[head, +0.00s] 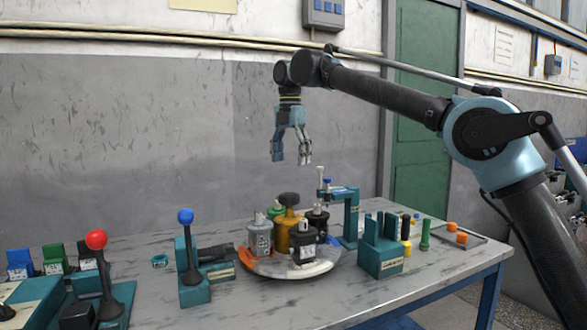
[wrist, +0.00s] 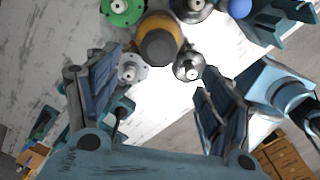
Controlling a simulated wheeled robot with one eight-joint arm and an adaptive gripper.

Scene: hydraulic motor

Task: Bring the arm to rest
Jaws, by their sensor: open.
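My gripper (head: 291,158) hangs pointing down from my arm, well above the table, with its fingers apart and nothing between them. In the wrist view my gripper (wrist: 155,105) shows its two fingers spread wide. Below it on the table stands a round turntable (head: 287,271) with several motor-like parts: a grey one (head: 259,238), a yellow one (head: 290,222), a green one (head: 275,210) and dark ones (head: 304,250). The wrist view shows the yellow part (wrist: 160,40) and the green part (wrist: 123,10) from above, clear of the fingers.
A teal press-like stand (head: 350,215) and a slotted teal block (head: 381,255) stand right of the turntable. Levers with a blue knob (head: 185,216) and a red knob (head: 96,240) stand at left. A tray with orange blocks (head: 461,239) lies at right. The air around my gripper is free.

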